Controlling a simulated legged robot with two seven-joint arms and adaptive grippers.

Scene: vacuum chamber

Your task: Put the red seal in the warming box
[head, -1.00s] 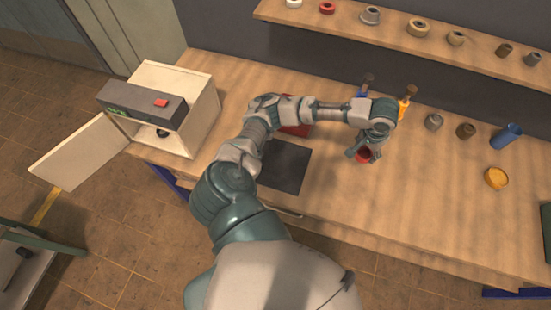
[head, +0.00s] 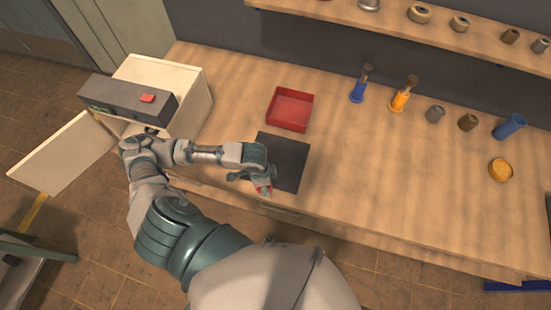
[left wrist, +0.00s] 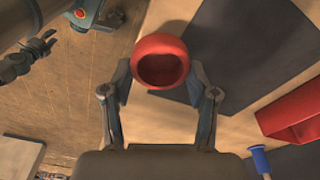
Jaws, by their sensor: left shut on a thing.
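My left gripper (head: 262,184) is shut on the red seal (head: 265,190), over the front edge of the bench by the dark mat. In the left wrist view the seal (left wrist: 161,62) is a round red ring with a hollow middle, between the two fingertips (left wrist: 163,78). The warming box (head: 196,110) is a pale box at the bench's left end, with its door (head: 62,155) swung open to the left. A dark control panel (head: 125,98) with a red button sits at its top front. My forearm hides part of the box's opening.
A dark mat (head: 290,155) and a red tray (head: 290,108) lie on the bench. The bench's middle is clear.

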